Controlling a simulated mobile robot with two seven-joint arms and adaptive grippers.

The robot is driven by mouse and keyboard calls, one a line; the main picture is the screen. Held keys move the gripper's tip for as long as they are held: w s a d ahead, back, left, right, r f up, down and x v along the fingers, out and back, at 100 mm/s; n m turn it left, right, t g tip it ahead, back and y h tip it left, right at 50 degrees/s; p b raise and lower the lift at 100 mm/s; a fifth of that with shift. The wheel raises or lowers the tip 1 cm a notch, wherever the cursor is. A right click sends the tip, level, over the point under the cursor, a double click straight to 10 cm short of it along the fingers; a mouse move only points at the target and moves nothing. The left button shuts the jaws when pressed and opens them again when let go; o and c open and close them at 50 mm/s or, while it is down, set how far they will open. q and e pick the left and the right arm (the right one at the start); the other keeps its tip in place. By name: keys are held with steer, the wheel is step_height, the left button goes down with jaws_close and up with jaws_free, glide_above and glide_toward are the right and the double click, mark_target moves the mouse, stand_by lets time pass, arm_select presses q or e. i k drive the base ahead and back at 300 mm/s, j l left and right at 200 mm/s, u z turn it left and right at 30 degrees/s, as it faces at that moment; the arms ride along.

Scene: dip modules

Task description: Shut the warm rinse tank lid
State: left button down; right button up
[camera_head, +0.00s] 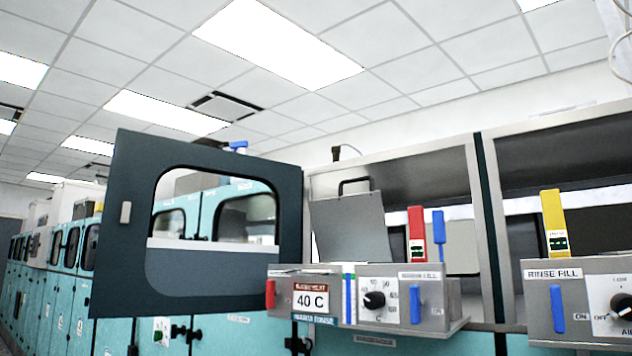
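A grey metal lid (350,228) with a black handle (355,186) on its top edge stands raised, leaning slightly, inside the open cabinet behind the panel reading 40 C (311,300). It looks like the warm rinse tank lid; its lower edge and the tank opening are hidden behind the control panel. Neither of my grippers is in view.
A dark windowed door (190,225) stands open left of the lid. The control panel (385,299) with a black knob juts out in front. Red (416,235), blue (438,228) and yellow (554,222) upright handles stand to the right. A rinse fill panel (585,300) is at far right.

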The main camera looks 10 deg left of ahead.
mark_target(353, 228)
steer(key=i+l+z, duration=0.2)
steer(key=i+z, duration=0.5)
steer(key=z, duration=0.15)
